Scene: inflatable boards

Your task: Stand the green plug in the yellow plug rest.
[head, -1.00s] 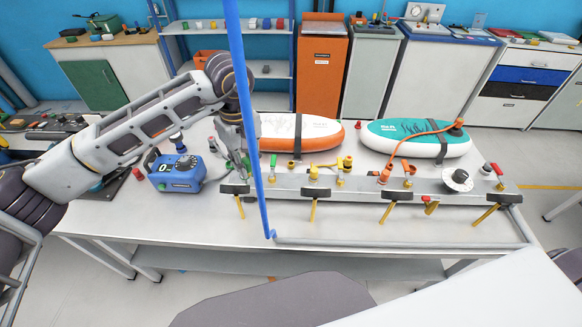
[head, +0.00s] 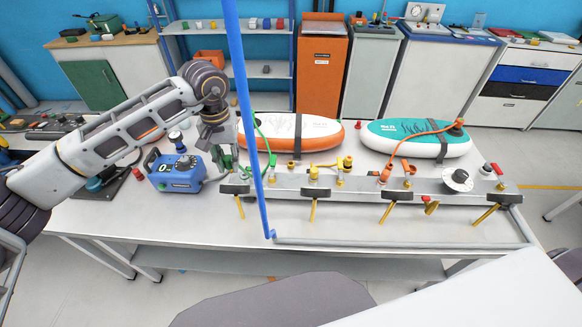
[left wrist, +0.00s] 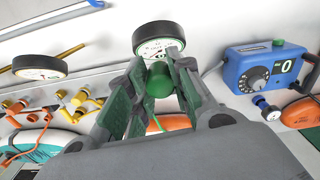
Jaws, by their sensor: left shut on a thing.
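My left gripper (head: 227,160) is above the bench, just right of the blue box and left of the rail's fittings. In the left wrist view my left gripper (left wrist: 155,82) is shut on the green plug (left wrist: 159,80), with its green pads on either side of it. A green hose (head: 257,128) loops beside the gripper. Yellow fittings (head: 313,172) stand along the grey rail, and they also show in the left wrist view (left wrist: 80,98); I cannot tell which one is the plug rest. My right gripper is not in view.
The blue box (head: 176,171) with a dial stands left of the rail (head: 430,184). Gauges hang along the rail's front. An orange-and-white board (head: 310,131) and a teal board (head: 420,139) lie behind it. A blue upright pole (head: 243,90) crosses in front of the bench.

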